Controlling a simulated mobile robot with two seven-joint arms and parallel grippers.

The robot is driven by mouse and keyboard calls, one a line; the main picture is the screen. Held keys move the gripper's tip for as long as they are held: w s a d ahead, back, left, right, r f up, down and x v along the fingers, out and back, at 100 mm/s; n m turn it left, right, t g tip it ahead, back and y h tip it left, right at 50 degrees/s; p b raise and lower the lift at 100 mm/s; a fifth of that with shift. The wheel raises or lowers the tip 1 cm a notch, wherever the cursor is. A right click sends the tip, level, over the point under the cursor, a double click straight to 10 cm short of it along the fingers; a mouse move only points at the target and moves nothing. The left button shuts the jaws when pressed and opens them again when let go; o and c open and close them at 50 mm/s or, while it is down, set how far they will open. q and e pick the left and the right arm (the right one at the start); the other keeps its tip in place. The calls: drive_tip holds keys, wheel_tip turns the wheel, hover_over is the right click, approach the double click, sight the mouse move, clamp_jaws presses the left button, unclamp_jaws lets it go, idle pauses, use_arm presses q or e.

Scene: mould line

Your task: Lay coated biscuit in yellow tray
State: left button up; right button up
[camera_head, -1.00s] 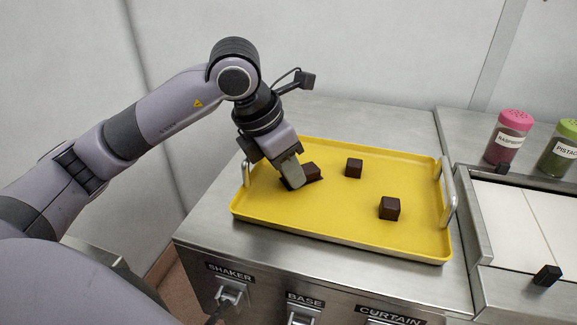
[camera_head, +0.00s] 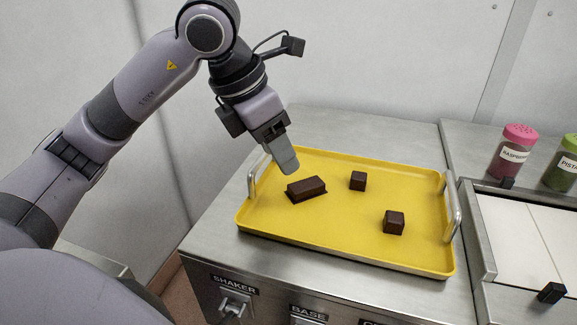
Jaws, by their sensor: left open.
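The coated biscuit (camera_head: 306,189), a dark brown bar with a thin spread of coating at its base, lies flat in the left part of the yellow tray (camera_head: 345,244). Two dark brown cubes also sit in the tray, one at the back middle (camera_head: 357,181) and one at the front right (camera_head: 394,222). My left gripper (camera_head: 286,163) is open and empty, above the tray's back left edge, up and left of the biscuit and apart from it. My right gripper is not in view.
The tray has metal handles at its left (camera_head: 252,183) and right (camera_head: 453,206) ends. A pink-lidded raspberry shaker (camera_head: 511,152) and a green pistachio shaker (camera_head: 562,166) stand at the right. Pale panels (camera_head: 520,235) lie in front of them. The steel counter behind the tray is clear.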

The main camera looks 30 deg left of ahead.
use_arm(q)
drive_tip(key=v, duration=0.4)
idle(0.6)
